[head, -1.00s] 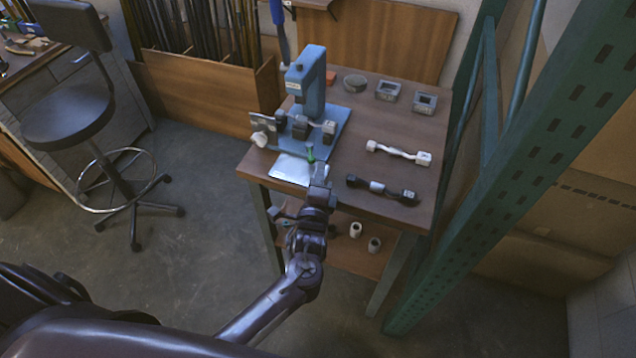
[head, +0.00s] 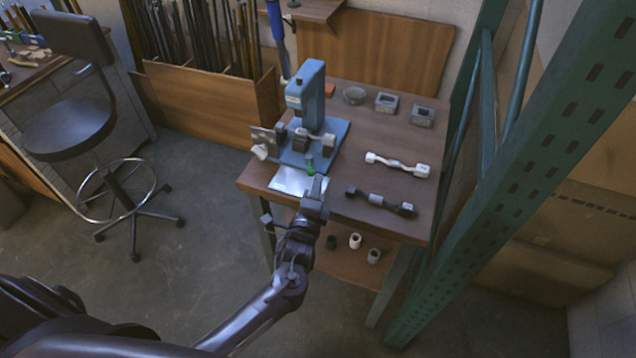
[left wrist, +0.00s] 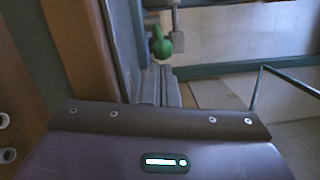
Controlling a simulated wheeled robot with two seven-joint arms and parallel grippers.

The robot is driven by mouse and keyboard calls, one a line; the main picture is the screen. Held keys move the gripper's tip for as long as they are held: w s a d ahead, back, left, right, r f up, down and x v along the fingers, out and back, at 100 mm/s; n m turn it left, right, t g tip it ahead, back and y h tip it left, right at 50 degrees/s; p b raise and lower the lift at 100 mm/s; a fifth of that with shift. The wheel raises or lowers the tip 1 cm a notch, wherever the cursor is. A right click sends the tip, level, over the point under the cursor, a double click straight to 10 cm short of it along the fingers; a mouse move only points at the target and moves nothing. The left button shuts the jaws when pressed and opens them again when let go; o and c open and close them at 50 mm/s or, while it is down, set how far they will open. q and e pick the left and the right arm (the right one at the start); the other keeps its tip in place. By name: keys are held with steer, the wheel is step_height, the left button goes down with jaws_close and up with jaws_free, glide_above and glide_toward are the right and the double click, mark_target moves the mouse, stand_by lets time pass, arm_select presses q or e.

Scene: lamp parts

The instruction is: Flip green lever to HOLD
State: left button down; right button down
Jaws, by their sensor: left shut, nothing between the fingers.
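The green lever (head: 311,168) stands at the front edge of the blue press fixture (head: 313,95), by a light metal plate (head: 290,181) on the wooden bench. Its knob also shows in the left wrist view (left wrist: 162,44), just beyond the fingers. My left gripper (head: 319,182) is shut and empty, its tips just in front of the lever at the bench's front edge. I cannot tell whether the tips touch the lever. No HOLD marking is readable, so the lever's setting cannot be told. My right gripper is out of view.
A white-ended part (head: 397,164) and a black-ended part (head: 380,201) lie on the bench (head: 345,180) to the right. Grey square blocks (head: 387,104) sit behind. A green rack post (head: 500,180) stands close on the right. A black stool (head: 70,125) stands left on open floor.

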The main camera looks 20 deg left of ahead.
mark_target(293, 190)
arm_select(q)
steer(key=shift+a, duration=0.15)
steer(key=shift+s+a+r+m+h+p, duration=0.1)
steer(key=shift+a+m+h+p, duration=0.2)
steer(key=shift+h, duration=0.2)
steer(key=shift+s+a+m+h+p, duration=0.1)
steer(key=shift+m+h+p, duration=0.1)
steer(key=shift+m+h, duration=0.25)
steer(key=shift+s+a+m+h, duration=0.2)
steer(key=shift+a+m+h, duration=0.4)
steer(key=shift+h, duration=0.45)
steer(key=m+h, duration=0.1)
steer(key=a+h, duration=0.1)
steer(key=shift+s+a+m+h, duration=0.15)
steer(key=shift+s+m+h, duration=0.05)
steer(key=shift+m+h, duration=0.2)
steer(key=a+m+h, duration=0.1)
steer(key=m+g+h+b, duration=0.1)
steer(key=h, duration=0.1)
steer(key=shift+a+f+g, duration=0.2)
steer(key=shift+a+g, duration=0.1)
steer(key=shift+a, duration=0.25)
steer(key=shift+r, duration=0.1)
